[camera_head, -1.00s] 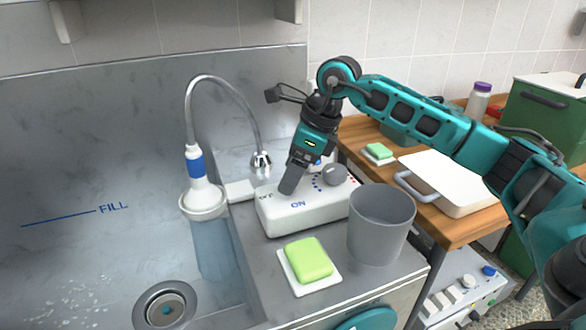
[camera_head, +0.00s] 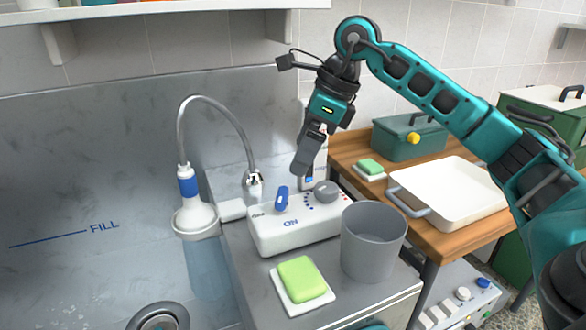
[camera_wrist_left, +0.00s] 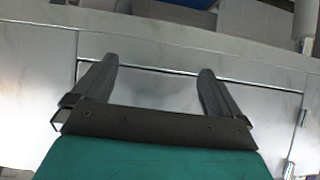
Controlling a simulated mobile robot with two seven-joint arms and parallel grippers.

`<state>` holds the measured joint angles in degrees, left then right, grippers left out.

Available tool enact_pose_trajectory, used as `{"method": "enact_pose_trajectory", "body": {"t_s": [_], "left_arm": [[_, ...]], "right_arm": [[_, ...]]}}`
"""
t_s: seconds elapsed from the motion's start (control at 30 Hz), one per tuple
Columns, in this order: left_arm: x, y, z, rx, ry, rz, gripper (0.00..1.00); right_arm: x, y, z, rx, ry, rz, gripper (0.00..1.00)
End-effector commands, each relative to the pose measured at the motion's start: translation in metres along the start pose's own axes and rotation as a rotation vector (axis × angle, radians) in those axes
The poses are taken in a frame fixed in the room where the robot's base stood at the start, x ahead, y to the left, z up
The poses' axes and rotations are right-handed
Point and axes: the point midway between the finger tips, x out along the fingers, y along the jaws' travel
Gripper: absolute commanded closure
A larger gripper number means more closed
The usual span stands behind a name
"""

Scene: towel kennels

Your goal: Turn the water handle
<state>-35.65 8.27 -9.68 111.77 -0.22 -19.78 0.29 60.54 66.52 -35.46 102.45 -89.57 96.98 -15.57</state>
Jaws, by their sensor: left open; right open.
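The water handle (camera_head: 281,199) is a small blue lever on top of a white control box (camera_head: 272,237) marked ON and OFF, beside a round grey knob (camera_head: 326,191) with blue and red dots. The lever stands roughly across the box, towards its left end. My right gripper (camera_head: 304,165) is open and empty above the box, a little up and right of the lever, apart from it. My left gripper (camera_wrist_left: 157,70) shows only in the left wrist view, open with nothing between its fingers, above a pale metal surface.
A sink with a hose spout (camera_head: 254,182) lies left of the box. A grey cup (camera_head: 372,245) and a green soap (camera_head: 301,279) on a white dish stand in front. A white tray (camera_head: 463,188) and green box (camera_head: 408,140) stand on the wooden table right.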

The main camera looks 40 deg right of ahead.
Motion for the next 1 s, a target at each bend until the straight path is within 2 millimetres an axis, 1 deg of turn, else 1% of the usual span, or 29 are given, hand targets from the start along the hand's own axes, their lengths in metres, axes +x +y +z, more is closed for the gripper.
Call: {"method": "enact_pose_trajectory", "body": {"t_s": [0.03,0.1,0.27,1.0], "left_arm": [[-0.001,-0.001,0.000,0.000,-0.001,-0.002,0.00],[-0.002,-0.002,0.000,0.001,-0.001,-0.004,0.00],[-0.002,-0.004,0.001,0.001,0.000,-0.009,0.00],[-0.002,-0.003,0.002,0.001,-0.005,-0.007,0.00]], "right_arm": [[-0.010,0.000,0.000,0.000,-0.002,-0.001,0.06],[-0.020,0.000,0.001,0.000,-0.002,-0.001,0.06],[-0.031,0.000,0.000,0.000,-0.001,0.000,0.06],[-0.032,0.000,0.000,0.000,0.000,0.001,0.06]]}}
